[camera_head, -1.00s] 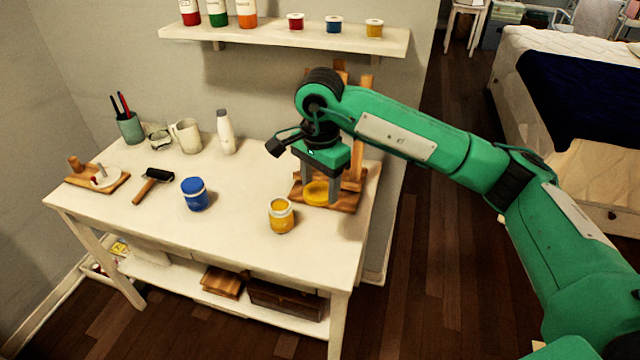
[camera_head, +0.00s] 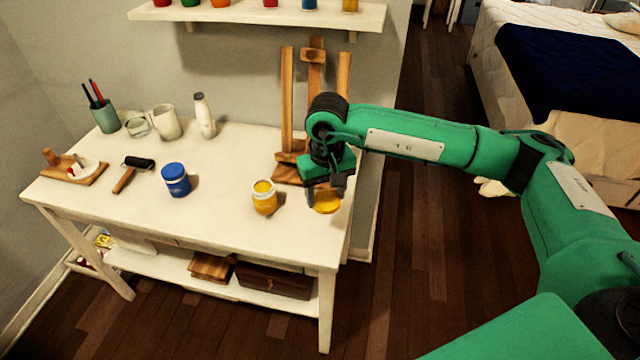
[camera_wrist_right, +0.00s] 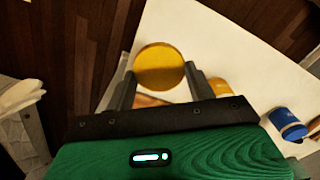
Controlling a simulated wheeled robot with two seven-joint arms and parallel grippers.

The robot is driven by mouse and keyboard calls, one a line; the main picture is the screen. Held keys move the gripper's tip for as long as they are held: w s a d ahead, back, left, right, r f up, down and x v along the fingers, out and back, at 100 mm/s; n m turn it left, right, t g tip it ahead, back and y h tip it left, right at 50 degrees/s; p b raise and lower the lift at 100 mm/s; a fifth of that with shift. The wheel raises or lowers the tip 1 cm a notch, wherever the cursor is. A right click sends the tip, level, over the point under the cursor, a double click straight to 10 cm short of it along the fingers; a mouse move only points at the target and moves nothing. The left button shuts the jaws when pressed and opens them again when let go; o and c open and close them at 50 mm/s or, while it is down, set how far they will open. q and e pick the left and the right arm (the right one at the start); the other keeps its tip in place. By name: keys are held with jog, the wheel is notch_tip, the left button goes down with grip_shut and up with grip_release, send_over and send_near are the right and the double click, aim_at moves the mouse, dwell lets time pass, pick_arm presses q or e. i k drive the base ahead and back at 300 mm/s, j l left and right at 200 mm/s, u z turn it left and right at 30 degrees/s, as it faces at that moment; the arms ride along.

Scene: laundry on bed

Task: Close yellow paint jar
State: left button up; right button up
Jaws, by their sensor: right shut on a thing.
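The open yellow paint jar (camera_head: 264,197) stands upright on the white table, right of the blue jar. My right gripper (camera_head: 325,200) is shut on the round yellow lid (camera_head: 327,203), to the right of the jar and near the table's right edge. In the right wrist view the lid (camera_wrist_right: 159,67) sits between the two fingers, and part of the yellow jar (camera_wrist_right: 220,88) shows beyond the right finger. My left gripper is not in view.
A closed blue jar (camera_head: 176,180) stands left of the yellow jar. A wooden easel (camera_head: 300,170) stands behind the gripper. A roller (camera_head: 133,172), mug (camera_head: 166,122) and bottle (camera_head: 204,116) are farther left. The table front (camera_head: 215,215) is clear.

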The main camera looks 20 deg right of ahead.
aim_at(263, 192)
jog(key=u, duration=0.35)
jog(key=l+u, duration=0.2)
jog(key=l, duration=0.15)
jog(key=k+l+u, duration=0.15)
jog(key=l, duration=0.2)
jog(key=k+l+u, duration=0.2)
jog(key=l, duration=0.15)
jog(key=l+u, duration=0.2)
jog(key=l, duration=0.15)
jog(key=k+l+u, duration=0.15)
jog(key=k+l, duration=0.15)
jog(key=l, duration=0.15)
jog(key=k+l, duration=0.15)
jog(key=l, duration=0.2)
